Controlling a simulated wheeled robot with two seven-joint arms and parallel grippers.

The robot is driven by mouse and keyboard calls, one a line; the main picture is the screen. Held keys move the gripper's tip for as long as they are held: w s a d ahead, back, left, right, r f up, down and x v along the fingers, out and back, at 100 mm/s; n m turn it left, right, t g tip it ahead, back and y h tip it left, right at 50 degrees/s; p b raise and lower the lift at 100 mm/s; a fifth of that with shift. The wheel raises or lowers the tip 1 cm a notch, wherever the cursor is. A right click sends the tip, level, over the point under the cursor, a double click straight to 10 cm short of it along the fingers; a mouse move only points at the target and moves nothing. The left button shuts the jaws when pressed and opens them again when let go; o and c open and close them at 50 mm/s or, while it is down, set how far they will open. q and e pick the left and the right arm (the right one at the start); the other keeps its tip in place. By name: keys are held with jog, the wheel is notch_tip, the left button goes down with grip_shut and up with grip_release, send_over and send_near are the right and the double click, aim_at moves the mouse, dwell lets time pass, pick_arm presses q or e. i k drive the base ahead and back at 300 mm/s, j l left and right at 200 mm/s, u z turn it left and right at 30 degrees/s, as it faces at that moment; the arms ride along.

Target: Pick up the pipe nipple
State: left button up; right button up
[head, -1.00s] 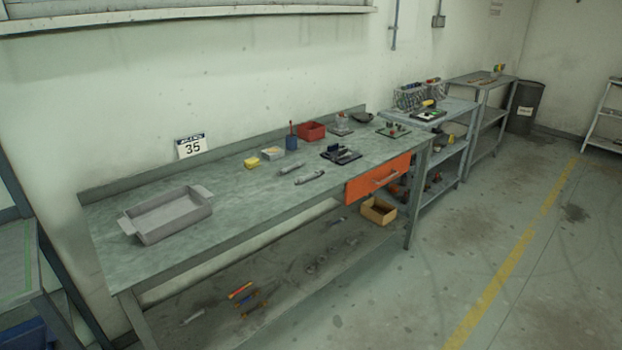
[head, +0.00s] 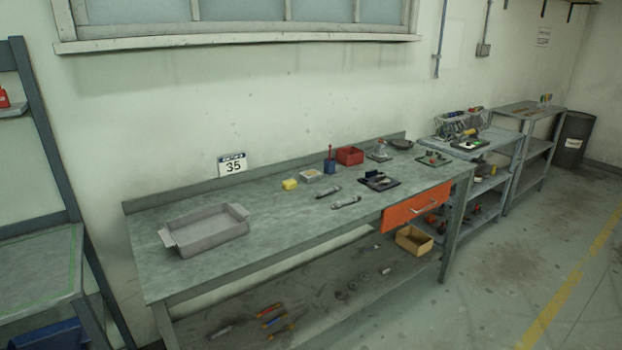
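Two short grey metal cylinders lie apart on the workbench top (head: 280,219), near its middle. One lies further back (head: 329,191) and the other nearer the front edge (head: 346,202). Either could be the pipe nipple; at this size I cannot tell which. Another grey cylindrical piece (head: 221,332) lies on the lower shelf. Neither of my grippers shows in the head view.
A grey tray (head: 206,243) stands at the bench's left. An orange drawer (head: 415,208) hangs below. Floor at right is clear.

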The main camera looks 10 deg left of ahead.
aim_at(338, 204)
jog(key=i+l+u, duration=0.25)
jog(key=i+l, duration=0.45)
